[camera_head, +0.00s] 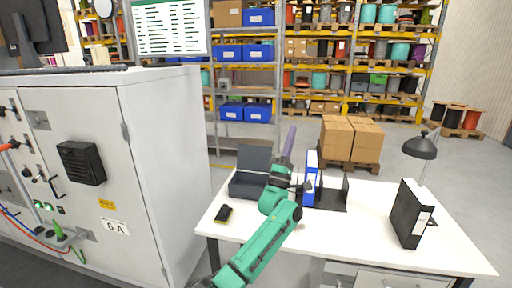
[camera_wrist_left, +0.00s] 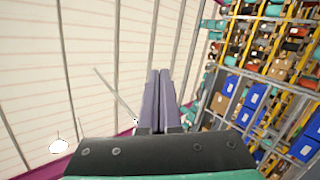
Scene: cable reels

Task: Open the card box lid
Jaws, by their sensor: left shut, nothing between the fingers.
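A dark grey card box (camera_head: 243,189) sits on the white desk, at the left part of its top. Its lid (camera_head: 256,158) looks raised, standing up at the back of the box. My left gripper (camera_head: 290,138) is just right of the box and higher, with its purple fingers pointing up. The fingers are shut and empty, and they also show together in the left wrist view (camera_wrist_left: 160,98). My green arm covers part of the box's right side. The box is not seen in the left wrist view. My right gripper is not in view.
The desk (camera_head: 350,225) also holds a small black and yellow item (camera_head: 223,213), upright binders with a blue one (camera_head: 311,180), a black binder (camera_head: 407,213) and a lamp (camera_head: 420,147). A white cabinet (camera_head: 165,170) stands left. The desk's middle right is clear.

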